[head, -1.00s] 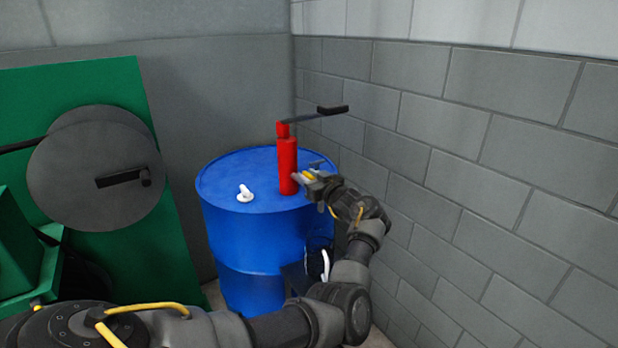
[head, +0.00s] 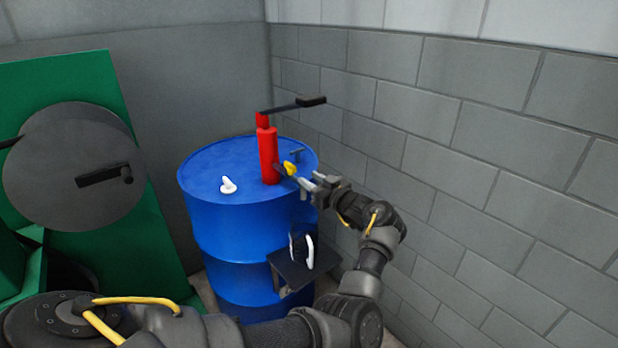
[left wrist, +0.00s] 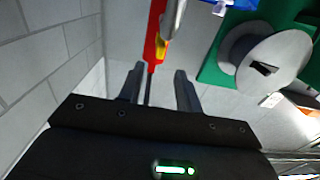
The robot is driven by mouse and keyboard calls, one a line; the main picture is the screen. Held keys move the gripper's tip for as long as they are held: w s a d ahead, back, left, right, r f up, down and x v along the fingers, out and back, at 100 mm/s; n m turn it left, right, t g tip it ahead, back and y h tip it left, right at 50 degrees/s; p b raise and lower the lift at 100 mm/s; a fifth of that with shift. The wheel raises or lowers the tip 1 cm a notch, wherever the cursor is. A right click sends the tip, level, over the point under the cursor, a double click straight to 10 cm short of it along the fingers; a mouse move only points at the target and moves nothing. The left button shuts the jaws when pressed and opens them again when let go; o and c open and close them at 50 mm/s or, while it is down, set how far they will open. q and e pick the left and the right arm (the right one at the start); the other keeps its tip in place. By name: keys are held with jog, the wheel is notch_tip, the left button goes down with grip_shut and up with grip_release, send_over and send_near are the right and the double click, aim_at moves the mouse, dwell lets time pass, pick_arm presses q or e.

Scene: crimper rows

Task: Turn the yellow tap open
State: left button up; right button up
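The yellow tap (head: 290,168) sits on the right side of a red pump (head: 268,155) that stands upright on a blue drum (head: 232,215). In the left wrist view the yellow tap (left wrist: 161,47) shows just beyond the fingers, against the red pump (left wrist: 154,35). My left gripper (head: 308,184) is just right of the tap, with a small gap between them. Its fingers are apart and empty, as the left wrist view shows (left wrist: 160,80). My right gripper is not in view.
A black lever (head: 300,104) extends from the pump top. A white fitting (head: 228,185) is on the drum lid. A dark shelf (head: 290,270) bears a white-handled object (head: 309,252). A green machine with a grey disc (head: 75,165) stands left; a block wall (head: 500,150) is at right.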

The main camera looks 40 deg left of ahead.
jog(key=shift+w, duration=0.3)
